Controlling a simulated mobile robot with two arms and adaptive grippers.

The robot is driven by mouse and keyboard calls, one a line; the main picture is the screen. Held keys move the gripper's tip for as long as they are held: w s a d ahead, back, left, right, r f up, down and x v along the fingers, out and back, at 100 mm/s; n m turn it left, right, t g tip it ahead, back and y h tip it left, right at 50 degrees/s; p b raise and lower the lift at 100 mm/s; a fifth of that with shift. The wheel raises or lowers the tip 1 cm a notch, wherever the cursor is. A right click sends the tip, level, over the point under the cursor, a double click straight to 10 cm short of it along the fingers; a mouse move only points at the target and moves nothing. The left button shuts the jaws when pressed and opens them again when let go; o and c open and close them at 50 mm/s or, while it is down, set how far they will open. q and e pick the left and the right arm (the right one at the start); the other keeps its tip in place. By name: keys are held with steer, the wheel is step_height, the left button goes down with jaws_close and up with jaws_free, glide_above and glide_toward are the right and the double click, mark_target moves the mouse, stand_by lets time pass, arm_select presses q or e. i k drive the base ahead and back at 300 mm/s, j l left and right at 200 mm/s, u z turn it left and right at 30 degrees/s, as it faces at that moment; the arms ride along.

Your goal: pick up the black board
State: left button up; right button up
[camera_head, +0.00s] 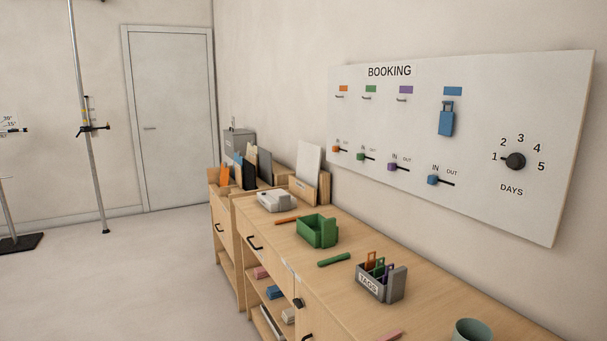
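Several upright boards or folders stand at the far end of the long wooden counter. Among them a black board (250,175) leans in front, close to an orange one (224,175). A second dark grey panel (265,166) stands just right of it. The lower part of the group is partly hidden by wooden dividers, and the boards are small in this view. Neither of my grippers is in view, and nothing is seen touching the boards.
A white board (308,163) stands in a wooden holder nearby. On the counter (430,290) are a white device (277,201), a green box (317,231), a tag box (381,282) and a cup (471,330). The floor (150,270) left of the counter is open.

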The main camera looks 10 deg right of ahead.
mark_target(248, 169)
steer(key=i+j+u, duration=0.25)
steer(key=i, duration=0.5)
steer(key=i+j+u, duration=0.25)
steer(key=i, duration=0.55)
steer(key=i+j+u, duration=0.1)
steer(key=i+u, duration=0.2)
steer(key=i, duration=0.5)
